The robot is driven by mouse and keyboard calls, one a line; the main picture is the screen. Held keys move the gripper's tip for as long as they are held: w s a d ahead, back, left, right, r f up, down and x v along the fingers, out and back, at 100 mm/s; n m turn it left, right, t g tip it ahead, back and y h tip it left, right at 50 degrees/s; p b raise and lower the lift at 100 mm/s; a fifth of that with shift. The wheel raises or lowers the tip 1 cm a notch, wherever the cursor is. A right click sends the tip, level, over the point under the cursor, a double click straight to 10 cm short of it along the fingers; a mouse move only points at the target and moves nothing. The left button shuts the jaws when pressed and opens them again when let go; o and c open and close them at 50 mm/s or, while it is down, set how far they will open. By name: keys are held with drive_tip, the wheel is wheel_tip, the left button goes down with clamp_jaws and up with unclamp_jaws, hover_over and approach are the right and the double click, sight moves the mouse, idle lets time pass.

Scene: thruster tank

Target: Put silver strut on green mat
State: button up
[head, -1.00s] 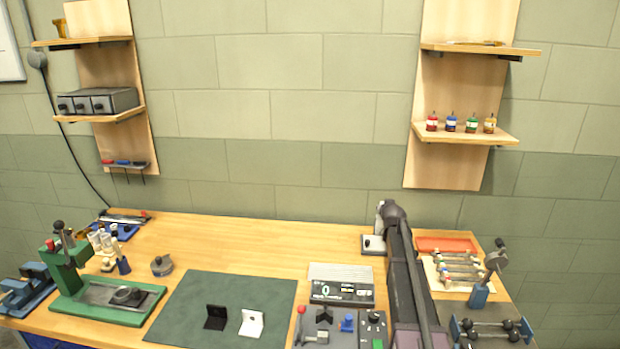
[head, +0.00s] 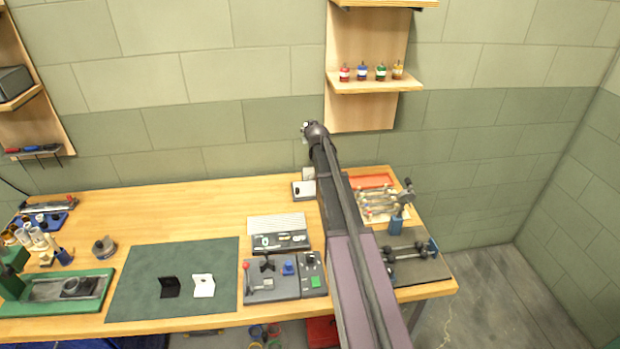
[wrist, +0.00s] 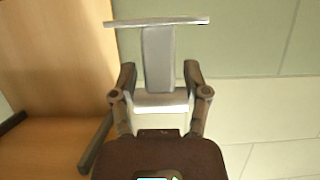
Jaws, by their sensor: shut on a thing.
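The silver strut (wrist: 158,50) shows in the wrist view as a pale grey upright piece with a thin flat plate across its far end. My gripper (wrist: 157,82) is shut on it, with one dark finger on each side. In the head view my arm reaches over the right part of the bench, and the gripper is mostly hidden behind it. The green mat (head: 138,270) lies flat on the bench, left of my arm.
A wall shelf (head: 375,86) with small bottles is near my arm. The mat's back half is clear.

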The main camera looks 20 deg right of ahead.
drive_tip(key=shift+r+p, duration=1.7)
drive_tip(key=shift+r, duration=0.55)
drive_tip(key=shift+s, duration=0.1)
